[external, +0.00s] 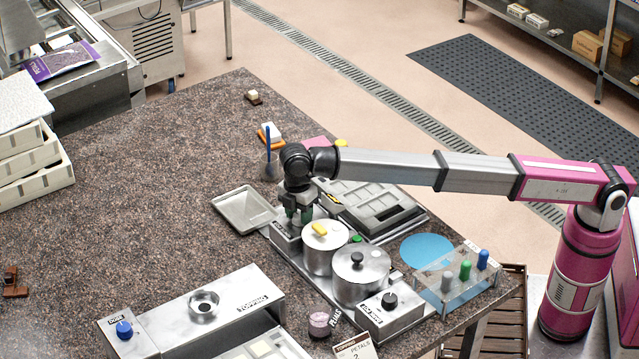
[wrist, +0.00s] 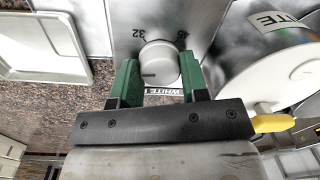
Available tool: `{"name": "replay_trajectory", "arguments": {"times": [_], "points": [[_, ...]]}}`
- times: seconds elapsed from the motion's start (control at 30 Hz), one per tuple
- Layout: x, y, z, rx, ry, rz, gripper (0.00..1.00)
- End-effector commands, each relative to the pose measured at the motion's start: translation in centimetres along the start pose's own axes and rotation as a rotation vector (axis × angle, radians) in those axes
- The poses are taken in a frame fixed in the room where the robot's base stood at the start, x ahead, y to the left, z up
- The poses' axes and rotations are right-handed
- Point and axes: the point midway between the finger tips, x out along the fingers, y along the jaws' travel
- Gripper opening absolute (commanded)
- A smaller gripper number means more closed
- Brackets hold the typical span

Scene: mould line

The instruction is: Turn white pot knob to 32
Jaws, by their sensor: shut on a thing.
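The white pot knob (wrist: 157,60) is a round pale dial on a steel control box in the wrist view. The marks 32 (wrist: 152,32) and 45 (wrist: 182,38) are printed above it. A short dark line shows on the knob's left part, away from the 32; its exact reading is unclear. My gripper (wrist: 160,80) has one green finger on each side of the knob and is shut on it. In the external view my gripper (external: 299,213) reaches down to the control box (external: 287,236) and hides the knob.
The white pot (external: 324,257) with a yellow lid handle stands close beside my gripper. A second steel pot (external: 358,287) and another knob box (external: 391,314) stand nearer the front. A grey tray (external: 243,211) lies left of the box. The counter (external: 150,200) further left is mostly clear.

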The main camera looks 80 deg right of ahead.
Motion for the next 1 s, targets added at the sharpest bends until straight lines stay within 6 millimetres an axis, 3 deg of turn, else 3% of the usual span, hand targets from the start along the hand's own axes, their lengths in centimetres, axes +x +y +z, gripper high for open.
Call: {"name": "replay_trajectory", "arguments": {"times": [0.6, 1.0], "points": [[0.0, -0.07, 0.17, 0.579, 0.029, -0.001, 0.17], [0.0, -0.11, 0.19, 0.875, 0.044, -0.001, 0.17]]}}
